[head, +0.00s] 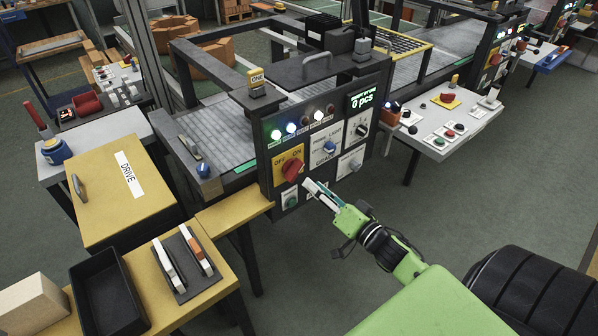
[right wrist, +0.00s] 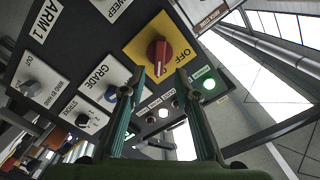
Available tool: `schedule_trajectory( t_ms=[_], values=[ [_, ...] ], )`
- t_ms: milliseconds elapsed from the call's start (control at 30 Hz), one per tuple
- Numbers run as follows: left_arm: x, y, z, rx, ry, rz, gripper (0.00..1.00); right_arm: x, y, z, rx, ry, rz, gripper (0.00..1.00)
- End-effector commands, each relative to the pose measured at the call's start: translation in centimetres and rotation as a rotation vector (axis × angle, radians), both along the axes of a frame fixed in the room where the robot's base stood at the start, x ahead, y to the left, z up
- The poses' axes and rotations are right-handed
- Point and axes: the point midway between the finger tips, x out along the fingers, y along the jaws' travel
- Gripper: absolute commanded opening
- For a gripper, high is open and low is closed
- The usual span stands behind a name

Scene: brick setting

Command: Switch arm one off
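The control panel (head: 325,140) of the machine tagged ONE faces me in the head view, and the right wrist view shows its ARM 1 label (right wrist: 40,23). A red rotary switch (head: 292,169) sits on a yellow plate marked OFF and ON at the panel's lower left. The red switch (right wrist: 159,53) also shows in the right wrist view, just beyond my fingertips. I cannot tell which mark it points to. My right gripper (head: 308,184) is open and empty, close in front of the panel, its fingers (right wrist: 161,78) apart on either side of the switch's line. My left gripper is out of view.
Lit lamps (head: 283,131) and a display reading 0 pcs (head: 363,99) are above the switch. Other knobs, including a blue one (head: 326,149), are close to its right. A yellow DRIVE box (head: 115,205) and black tray (head: 105,295) stand left.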

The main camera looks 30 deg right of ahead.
Motion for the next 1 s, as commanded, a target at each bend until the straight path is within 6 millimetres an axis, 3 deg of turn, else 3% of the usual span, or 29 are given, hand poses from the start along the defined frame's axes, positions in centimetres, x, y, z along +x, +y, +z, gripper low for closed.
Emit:
schedule_trajectory(
  t_ms=[200, 400, 867, 1000],
  values=[
    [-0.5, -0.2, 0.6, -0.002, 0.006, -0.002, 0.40, 4.1, 0.3, 0.1, 0.000, 0.000, -0.001, 0.29],
    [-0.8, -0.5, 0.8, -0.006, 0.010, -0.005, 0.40, 6.6, 0.5, 0.0, 0.000, 0.001, -0.001, 0.29],
    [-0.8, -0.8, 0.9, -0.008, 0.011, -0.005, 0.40, 7.7, 0.6, -0.1, 0.000, 0.002, -0.001, 0.29],
    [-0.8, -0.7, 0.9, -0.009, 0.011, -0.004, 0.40, 7.7, 0.6, -0.1, 0.000, 0.002, -0.001, 0.00]
  ],
)
